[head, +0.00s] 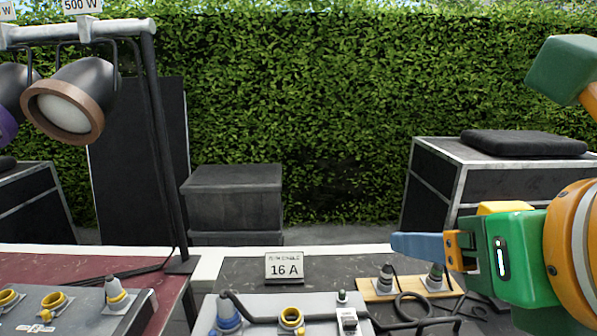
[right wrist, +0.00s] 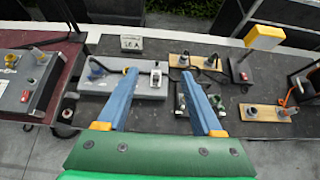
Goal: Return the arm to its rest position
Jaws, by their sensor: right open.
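My right arm (head: 574,245), orange and green, comes in from the right edge in the head view. Its gripper (head: 398,243) points left above the right part of the table and overlaps the view of the wooden plug board. In the right wrist view the gripper's (right wrist: 159,72) two blue fingers are spread wide apart with nothing between them. The fingers appear above the table, clear of the items on it. My left arm and gripper are not in view.
A grey socket box (head: 262,313) holds a blue plug and yellow socket; a 16 A sign (head: 284,268) stands behind. A wooden board (head: 408,287) carries plugs; loose black cable lies nearby. A lamp (head: 66,101) hangs at left. The right wrist view shows a yellow-topped device (right wrist: 263,37).

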